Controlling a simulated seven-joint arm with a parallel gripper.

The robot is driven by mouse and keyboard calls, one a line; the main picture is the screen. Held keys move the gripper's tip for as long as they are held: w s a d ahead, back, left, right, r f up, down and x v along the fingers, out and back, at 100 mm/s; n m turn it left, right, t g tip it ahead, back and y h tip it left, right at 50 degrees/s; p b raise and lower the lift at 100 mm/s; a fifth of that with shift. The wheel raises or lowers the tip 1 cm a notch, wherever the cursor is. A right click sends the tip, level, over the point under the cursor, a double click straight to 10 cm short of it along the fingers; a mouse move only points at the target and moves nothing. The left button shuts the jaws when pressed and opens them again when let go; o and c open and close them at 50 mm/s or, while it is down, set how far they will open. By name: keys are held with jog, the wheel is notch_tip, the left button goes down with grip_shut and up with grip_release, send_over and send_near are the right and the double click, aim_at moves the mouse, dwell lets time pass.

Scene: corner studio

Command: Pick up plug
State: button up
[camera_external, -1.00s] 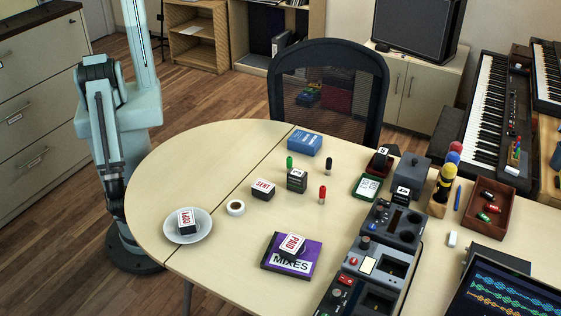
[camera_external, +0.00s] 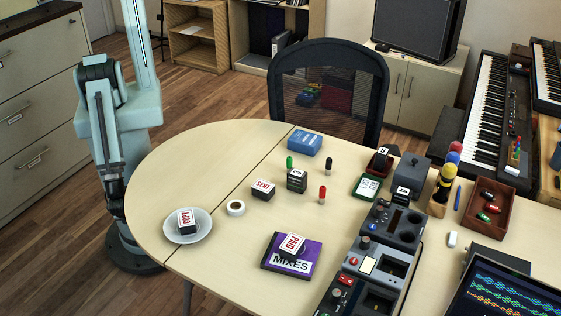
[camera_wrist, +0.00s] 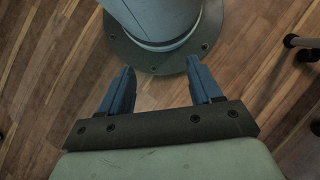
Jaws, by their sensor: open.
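Three small upright pieces that look like plugs stand on the table: a green one (camera_external: 290,162), a black one (camera_external: 328,166) and a red one (camera_external: 322,194). More small red, green and black pieces, such as this red one (camera_external: 493,208), lie in a brown tray (camera_external: 510,212) at the right. Which one the task means I cannot tell. My gripper (camera_wrist: 160,67) is open and empty in the wrist view, over the wooden floor and my own base. It is out of frame in the external view, and no plug shows in the wrist view.
Stamp blocks stand near the plugs, including one marked SENT (camera_external: 262,190). A white saucer (camera_external: 203,235) holds another block, and a purple MIXES box (camera_external: 270,263) carries one. A grey device (camera_external: 388,228) and a laptop (camera_external: 510,296) crowd the right. The table's left part is mostly clear.

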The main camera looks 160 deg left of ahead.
jog(key=shift+c, duration=0.8)
